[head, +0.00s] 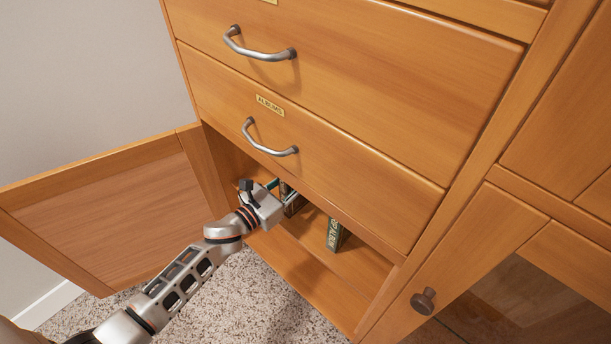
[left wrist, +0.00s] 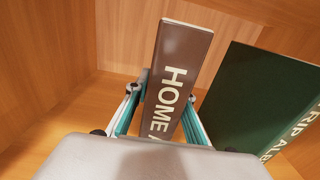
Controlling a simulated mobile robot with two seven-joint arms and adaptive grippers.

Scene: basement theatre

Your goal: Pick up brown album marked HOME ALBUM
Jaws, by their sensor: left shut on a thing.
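The brown album (left wrist: 178,62) stands upright in the left wrist view, its spine facing me with white letters reading HOME and the start of an A; its lower part is hidden behind my gripper. My left gripper (left wrist: 166,95) is shut on it, one teal-sided finger on each side of the spine. In the head view my left gripper (head: 276,192) reaches into the open lower compartment of the cabinet. I cannot clearly make out the brown album there. My right gripper is in neither view.
A dark green album (left wrist: 250,100), lettered TRIP ALB, leans close to the right of the brown one. The cabinet door (head: 105,205) is open to the left; the drawer marked ALBUMS (head: 330,160) is shut above.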

